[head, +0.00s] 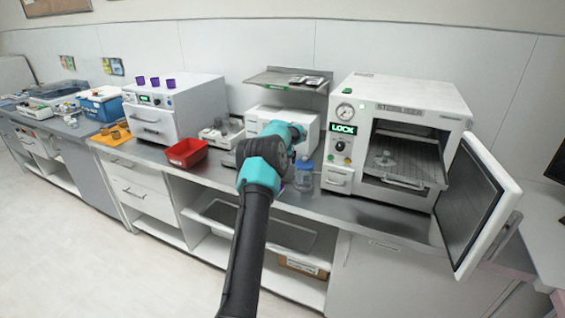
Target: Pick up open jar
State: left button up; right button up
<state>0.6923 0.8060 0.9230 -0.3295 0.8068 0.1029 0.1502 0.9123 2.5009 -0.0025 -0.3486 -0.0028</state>
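A clear jar (303,181) with a blue top stands upright on the steel counter, left of the sterilizer. A small clear glass object (385,158) sits inside the open sterilizer (420,97); I cannot tell if it is an open jar. One arm enters from the bottom, left of centre, and appears to be my left. Its wrist end is over the counter, just above and left of the blue-topped jar. Its gripper (293,153) is small and partly hidden by the wrist, so its opening is unclear. My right gripper is not in view.
The sterilizer door (478,205) swings out to the right over the counter edge. A red bin (186,153), a white device with purple cups (170,108) and a wall shelf (287,82) are to the left. Bare counter (375,212) lies before the sterilizer.

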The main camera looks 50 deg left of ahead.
pick_arm(q)
jog(key=shift+c, duration=0.2)
jog(key=c, duration=1)
jog(key=shift+c, duration=0.2)
jog(key=shift+r, duration=0.15)
notch_tip(320, 180, up, 10)
dwell(0.3)
